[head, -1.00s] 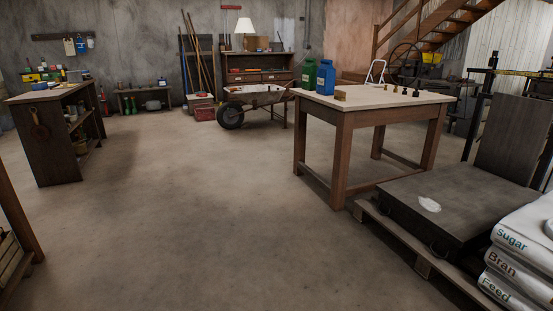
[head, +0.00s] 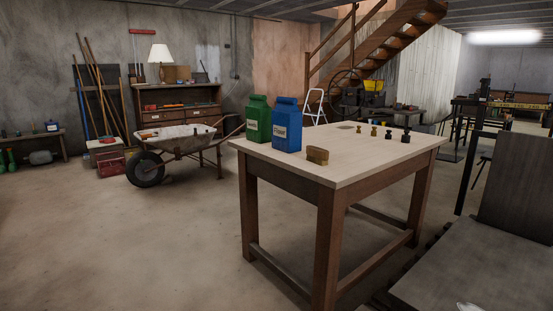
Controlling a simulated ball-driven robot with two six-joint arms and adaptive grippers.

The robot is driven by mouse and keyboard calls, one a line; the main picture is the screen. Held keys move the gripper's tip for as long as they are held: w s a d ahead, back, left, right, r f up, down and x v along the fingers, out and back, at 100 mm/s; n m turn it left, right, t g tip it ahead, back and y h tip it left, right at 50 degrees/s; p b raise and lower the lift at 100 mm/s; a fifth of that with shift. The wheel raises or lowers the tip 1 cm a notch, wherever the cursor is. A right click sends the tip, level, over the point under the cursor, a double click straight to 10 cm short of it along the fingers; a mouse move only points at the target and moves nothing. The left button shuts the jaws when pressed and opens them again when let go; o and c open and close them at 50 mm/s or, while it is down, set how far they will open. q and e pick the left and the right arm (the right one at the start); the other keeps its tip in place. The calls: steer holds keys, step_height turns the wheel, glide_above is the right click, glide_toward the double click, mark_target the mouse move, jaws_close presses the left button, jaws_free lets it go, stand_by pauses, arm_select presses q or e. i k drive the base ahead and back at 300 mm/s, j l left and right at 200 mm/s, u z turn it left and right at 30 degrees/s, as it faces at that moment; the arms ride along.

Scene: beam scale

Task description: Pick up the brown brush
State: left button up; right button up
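The brown brush (head: 317,155) lies on the pale top of the wooden table (head: 350,152), close to its front left edge. It is small and block-shaped, with a tan lower part. It lies just right of and in front of a blue carton (head: 287,125). A green carton (head: 257,118) stands left of the blue one. Neither of my grippers shows in the head view.
Several small dark and brass weights (head: 388,134) stand on the table's right half. The scale platform (head: 480,268) is at the lower right, with a white patch on it. A wheelbarrow (head: 180,140) stands behind on the left. The floor left of the table is clear.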

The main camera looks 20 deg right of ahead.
mark_target(319, 157)
steer(key=i+z, duration=0.2)
steer(key=i, duration=0.3)
steer(key=i+j+z, duration=0.25)
steer(key=i, duration=0.25)
steer(key=i+j+z, duration=0.2)
steer(key=i, duration=0.3)
